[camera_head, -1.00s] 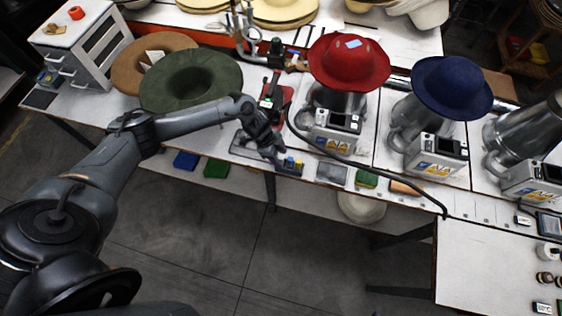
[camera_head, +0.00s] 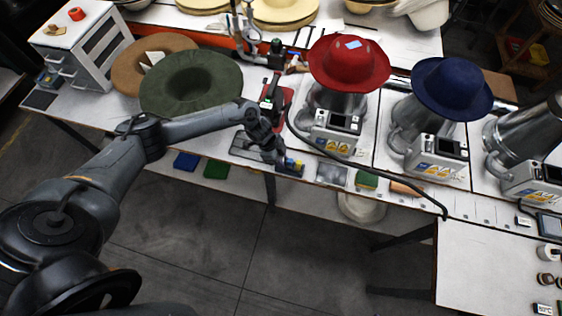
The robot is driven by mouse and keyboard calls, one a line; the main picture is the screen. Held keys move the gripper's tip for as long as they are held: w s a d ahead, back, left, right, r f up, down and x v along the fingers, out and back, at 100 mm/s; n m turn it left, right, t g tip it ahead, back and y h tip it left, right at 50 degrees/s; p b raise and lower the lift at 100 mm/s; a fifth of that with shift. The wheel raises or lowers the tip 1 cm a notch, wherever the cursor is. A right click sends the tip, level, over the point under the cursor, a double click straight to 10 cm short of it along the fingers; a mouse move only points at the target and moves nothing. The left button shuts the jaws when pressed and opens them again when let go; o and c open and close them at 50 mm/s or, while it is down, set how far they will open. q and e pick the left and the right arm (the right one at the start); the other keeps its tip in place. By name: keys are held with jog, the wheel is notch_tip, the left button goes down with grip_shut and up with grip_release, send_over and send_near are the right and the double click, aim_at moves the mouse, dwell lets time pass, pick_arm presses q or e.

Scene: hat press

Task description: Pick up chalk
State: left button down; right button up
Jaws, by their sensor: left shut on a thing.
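The chalk (camera_head: 292,163) shows as small blue and yellow pieces in a small dark tray (camera_head: 291,173) near the front edge of the workbench. My left gripper (camera_head: 280,162) is at the left side of these pieces, pointing down at the tray. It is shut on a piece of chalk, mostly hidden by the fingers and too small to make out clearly. I cannot tell whether that piece is clear of the tray. My right gripper is not in view.
A green hat (camera_head: 190,82) lies left of my gripper. A red hat (camera_head: 348,62) and a blue hat (camera_head: 451,87) sit on metal presses to the right. A black cable (camera_head: 345,160) curves along the bench. A grey pad (camera_head: 332,174) lies right of the tray.

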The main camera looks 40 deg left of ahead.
pick_arm(q)
jog(key=shift+r, duration=0.1)
notch_tip(320, 180, up, 10)
jog(key=shift+f, duration=0.1)
dwell(0.4)
dwell(1.3)
